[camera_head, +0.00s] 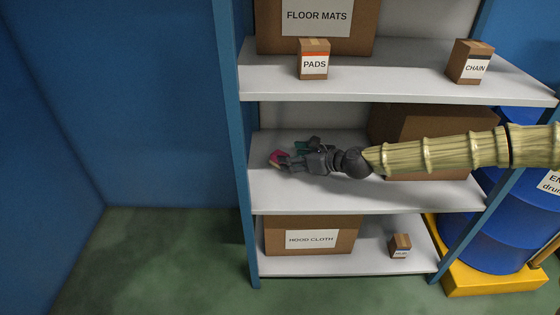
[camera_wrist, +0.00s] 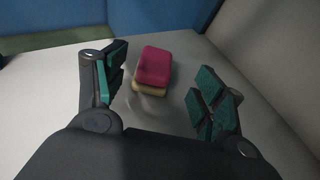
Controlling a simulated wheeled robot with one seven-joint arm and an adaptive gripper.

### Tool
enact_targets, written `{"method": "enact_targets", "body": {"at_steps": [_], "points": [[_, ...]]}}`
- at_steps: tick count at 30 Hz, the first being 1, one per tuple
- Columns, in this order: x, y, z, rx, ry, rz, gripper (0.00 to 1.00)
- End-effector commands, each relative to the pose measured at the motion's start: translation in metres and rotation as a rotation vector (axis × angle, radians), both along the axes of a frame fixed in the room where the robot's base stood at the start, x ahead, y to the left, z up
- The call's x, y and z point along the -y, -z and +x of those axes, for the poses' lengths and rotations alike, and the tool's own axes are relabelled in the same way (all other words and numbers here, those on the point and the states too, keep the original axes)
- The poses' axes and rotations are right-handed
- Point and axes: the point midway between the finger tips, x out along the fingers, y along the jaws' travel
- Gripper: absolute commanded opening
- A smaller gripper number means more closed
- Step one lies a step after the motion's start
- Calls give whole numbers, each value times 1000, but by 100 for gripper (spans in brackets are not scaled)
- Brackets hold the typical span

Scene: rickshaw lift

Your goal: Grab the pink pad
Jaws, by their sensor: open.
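The pink pad (camera_wrist: 153,66) is a small rounded block with a yellowish layer under it. It rests on the white middle shelf (camera_wrist: 38,98). In the wrist view it sits between and slightly beyond the fingertips of my gripper (camera_wrist: 160,85), nearer the left finger. The fingers are spread wide and nothing is between them. In the head view the pink pad (camera_head: 277,157) shows at the left end of the middle shelf, just past my gripper (camera_head: 286,163), which partly hides it.
A large brown box (camera_head: 420,125) stands at the back right of the middle shelf, behind my arm. Boxes marked PADS (camera_head: 314,60) and CHAIN (camera_head: 471,62) are on the shelf above. A blue shelf post (camera_head: 233,130) stands left of the pad. Blue drums (camera_head: 500,240) are at right.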

Motion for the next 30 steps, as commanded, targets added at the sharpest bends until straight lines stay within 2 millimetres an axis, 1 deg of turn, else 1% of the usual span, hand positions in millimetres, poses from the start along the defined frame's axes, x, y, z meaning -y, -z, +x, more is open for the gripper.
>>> {"method": "enact_targets", "body": {"at_steps": [5,9,15,19,26,27,29,30], "points": [[-10,5,5,1,-4,0,70],[-24,10,12,1,-5,-2,70],[-38,17,24,0,-5,-2,70],[-43,18,27,0,-4,0,70],[-44,17,28,0,-4,0,70],[-44,17,28,0,-4,0,68],[-44,17,28,0,-4,0,57],[-44,17,28,0,-4,0,50]]}}
